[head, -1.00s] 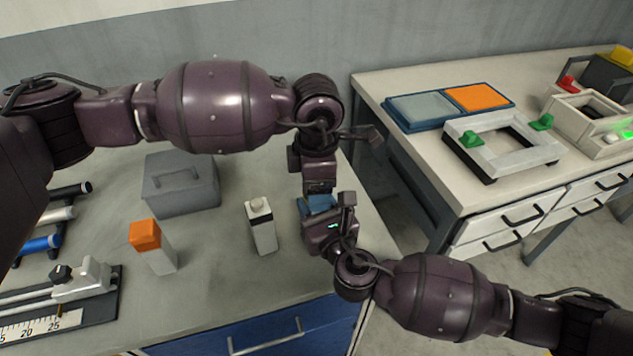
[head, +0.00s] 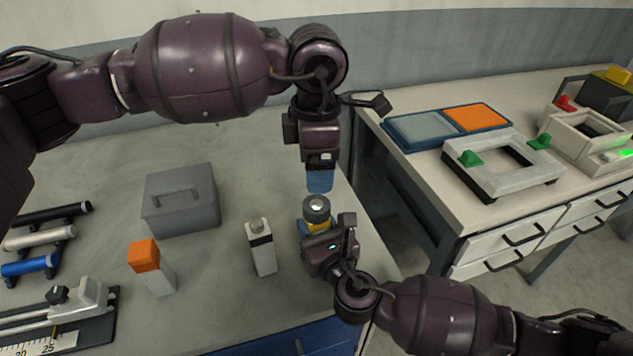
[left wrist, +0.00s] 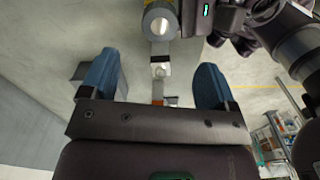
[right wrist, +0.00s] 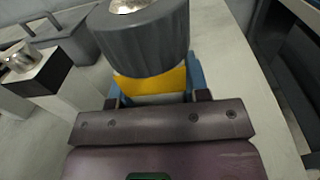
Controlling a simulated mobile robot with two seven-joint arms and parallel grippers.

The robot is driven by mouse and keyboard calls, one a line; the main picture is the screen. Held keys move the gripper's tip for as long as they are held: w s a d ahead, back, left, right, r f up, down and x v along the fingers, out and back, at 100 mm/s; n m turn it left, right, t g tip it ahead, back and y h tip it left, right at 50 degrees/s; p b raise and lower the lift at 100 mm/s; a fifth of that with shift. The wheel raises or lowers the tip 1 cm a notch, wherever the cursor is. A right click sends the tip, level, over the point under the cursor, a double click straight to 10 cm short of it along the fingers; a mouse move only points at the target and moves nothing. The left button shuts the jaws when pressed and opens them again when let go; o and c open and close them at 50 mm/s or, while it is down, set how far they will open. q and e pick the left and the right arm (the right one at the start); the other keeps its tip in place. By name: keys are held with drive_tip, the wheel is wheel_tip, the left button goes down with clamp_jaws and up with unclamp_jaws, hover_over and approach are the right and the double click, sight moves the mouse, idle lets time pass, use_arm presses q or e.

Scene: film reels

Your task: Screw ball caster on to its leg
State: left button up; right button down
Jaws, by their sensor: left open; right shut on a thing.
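The ball caster (head: 316,207) is a dark grey ribbed cup with a shiny ball on top. It sits upright on a leg with a yellow band (head: 318,225); how far it is threaded cannot be told. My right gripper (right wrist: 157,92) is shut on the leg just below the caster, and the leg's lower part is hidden. In the right wrist view the caster (right wrist: 142,42) rises above the blue fingers. My left gripper (head: 320,182) points down, open and empty, a little above the caster. Its blue fingers are spread wide in the left wrist view (left wrist: 156,85).
A white block with a black band and a silver ball (head: 262,250) stands left of the leg. An orange-topped block (head: 150,268) and a grey lidded box (head: 181,201) stand farther left. A second bench holds a frame fixture (head: 503,165) and a blue tray (head: 400,142).

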use_arm(q)
drive_tip(key=shift+r, duration=1.05)
use_arm(e)
drive_tip(key=c, duration=0.5)
unclamp_jaws()
use_arm(q)
drive_tip(key=shift+r+p, duration=0.35)
drive_tip(key=shift+r, duration=0.2)
use_arm(e)
drive_tip(key=v, duration=1.1)
use_arm(q)
drive_tip(key=shift+s, duration=0.1)
